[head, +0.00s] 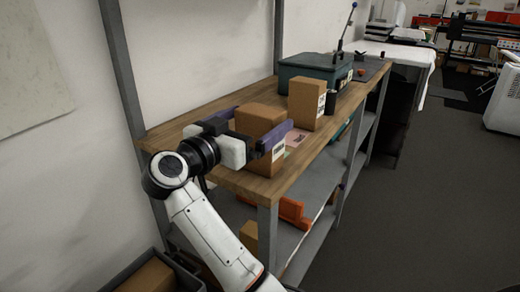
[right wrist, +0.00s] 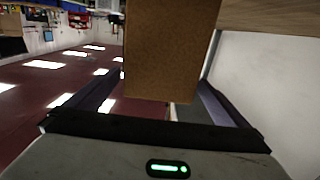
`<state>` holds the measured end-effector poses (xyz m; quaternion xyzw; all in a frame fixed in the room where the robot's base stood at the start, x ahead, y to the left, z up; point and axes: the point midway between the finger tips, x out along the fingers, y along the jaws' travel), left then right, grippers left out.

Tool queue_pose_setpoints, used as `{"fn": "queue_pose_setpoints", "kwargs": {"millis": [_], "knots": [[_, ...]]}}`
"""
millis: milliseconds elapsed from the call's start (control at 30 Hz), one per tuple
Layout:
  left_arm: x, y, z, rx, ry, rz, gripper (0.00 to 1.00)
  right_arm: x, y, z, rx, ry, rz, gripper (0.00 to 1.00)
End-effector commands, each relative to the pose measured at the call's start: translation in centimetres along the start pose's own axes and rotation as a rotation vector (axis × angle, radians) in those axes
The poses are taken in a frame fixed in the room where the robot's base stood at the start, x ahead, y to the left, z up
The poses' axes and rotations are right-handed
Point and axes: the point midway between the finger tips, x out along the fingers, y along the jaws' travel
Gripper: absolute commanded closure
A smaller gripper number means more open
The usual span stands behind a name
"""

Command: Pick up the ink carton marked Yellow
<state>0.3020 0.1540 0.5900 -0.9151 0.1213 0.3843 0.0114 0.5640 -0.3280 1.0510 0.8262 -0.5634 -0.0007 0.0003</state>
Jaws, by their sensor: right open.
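A brown ink carton (head: 262,117) stands upright near the front end of the wooden shelf top. A white label shows on its lower right side, too small to read. My right gripper (head: 256,128) is open, with its dark purple fingers on either side of this carton. In the right wrist view the carton (right wrist: 170,50) is between the spread fingers (right wrist: 158,100), with gaps beside it. A second brown carton (head: 306,103) stands farther back, also with a white label I cannot read. I cannot tell which is marked Yellow. My left gripper is not in view.
The wooden shelf top (head: 235,182) runs along the wall, with a metal upright (head: 122,70) at left. A dark green machine with a lever (head: 318,73) stands behind the cartons. An orange item (head: 292,213) lies on the lower shelf. The floor (head: 420,220) at right is clear.

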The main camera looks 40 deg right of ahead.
Motion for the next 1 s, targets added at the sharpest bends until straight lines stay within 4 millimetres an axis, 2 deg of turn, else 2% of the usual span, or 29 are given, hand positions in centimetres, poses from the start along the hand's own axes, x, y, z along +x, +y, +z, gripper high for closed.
{"fn": "queue_pose_setpoints", "kwargs": {"millis": [33,133,400,467,900,1000], "knots": [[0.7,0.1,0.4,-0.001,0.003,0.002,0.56,0.8,0.2,0.4,0.003,0.003,0.001,0.00],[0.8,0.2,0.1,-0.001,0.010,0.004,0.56,1.5,0.2,0.2,0.003,0.002,-0.002,0.00],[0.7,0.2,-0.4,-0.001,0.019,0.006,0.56,1.7,0.2,-0.1,0.000,0.000,-0.004,0.00],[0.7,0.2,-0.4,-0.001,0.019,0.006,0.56,1.7,0.2,-0.1,0.000,0.000,-0.004,0.08],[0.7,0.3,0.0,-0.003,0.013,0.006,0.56,1.7,0.2,-0.1,0.001,0.000,-0.003,0.83],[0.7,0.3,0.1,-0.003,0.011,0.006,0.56,1.7,0.2,-0.3,0.004,0.004,-0.004,0.85]]}}
